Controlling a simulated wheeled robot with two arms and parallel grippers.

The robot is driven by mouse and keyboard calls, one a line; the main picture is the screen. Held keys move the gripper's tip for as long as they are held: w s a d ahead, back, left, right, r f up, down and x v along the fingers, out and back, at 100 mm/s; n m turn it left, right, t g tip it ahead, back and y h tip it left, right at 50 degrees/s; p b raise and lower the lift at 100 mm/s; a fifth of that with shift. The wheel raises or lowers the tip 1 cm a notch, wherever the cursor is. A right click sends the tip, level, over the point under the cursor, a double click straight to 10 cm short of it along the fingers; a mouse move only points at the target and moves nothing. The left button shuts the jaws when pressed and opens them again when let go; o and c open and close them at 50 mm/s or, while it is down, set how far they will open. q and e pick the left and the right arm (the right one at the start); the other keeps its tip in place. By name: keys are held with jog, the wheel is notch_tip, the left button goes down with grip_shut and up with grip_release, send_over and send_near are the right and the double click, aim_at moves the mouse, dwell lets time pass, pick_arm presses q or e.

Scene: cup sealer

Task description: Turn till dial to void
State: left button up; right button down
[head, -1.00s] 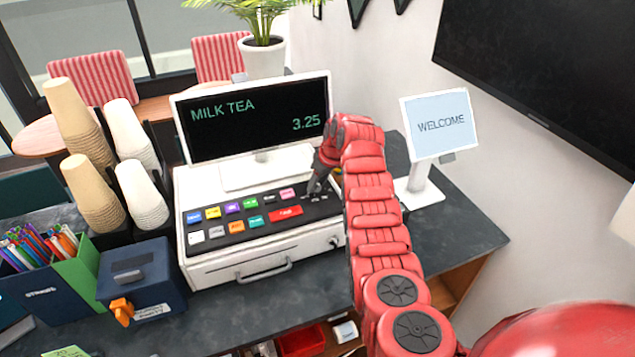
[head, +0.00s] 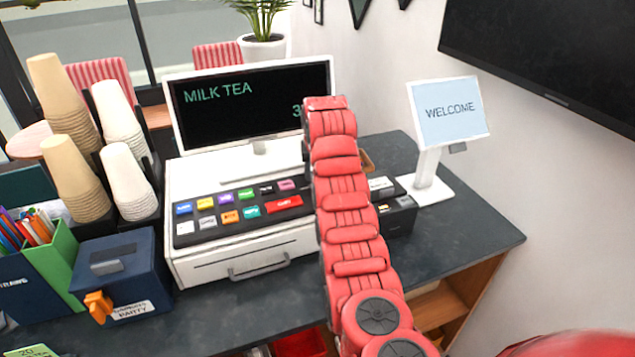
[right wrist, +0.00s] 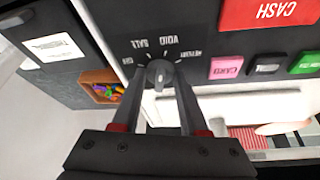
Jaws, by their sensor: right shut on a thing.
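The till (head: 240,258) is a white register with coloured keys, and its screen (head: 215,115) reads MILK TEA. The till dial (right wrist: 160,74) shows in the right wrist view as a small grey knob on the black panel. The labels OFF, SALE, VOID and REPORT, upside down in this view, lie in an arc around it. My right gripper (right wrist: 160,80) is shut on the dial, with one finger on each side. I cannot clearly tell which label the dial points at. In the head view my right arm hides the gripper and dial. My left gripper is not in view.
A WELCOME display (head: 452,112) and a small black device (head: 398,215) stand right of the till. A wooden tray (right wrist: 100,88) of colourful bits lies near the dial.

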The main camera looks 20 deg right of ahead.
jog(key=shift+m+b, duration=0.55)
jog(key=shift+m, duration=0.15)
jog(key=shift+h, duration=0.3)
jog(key=shift+c, duration=2.2)
grip_release()
jog(key=shift+w, duration=0.1)
jog(key=shift+r, duration=0.1)
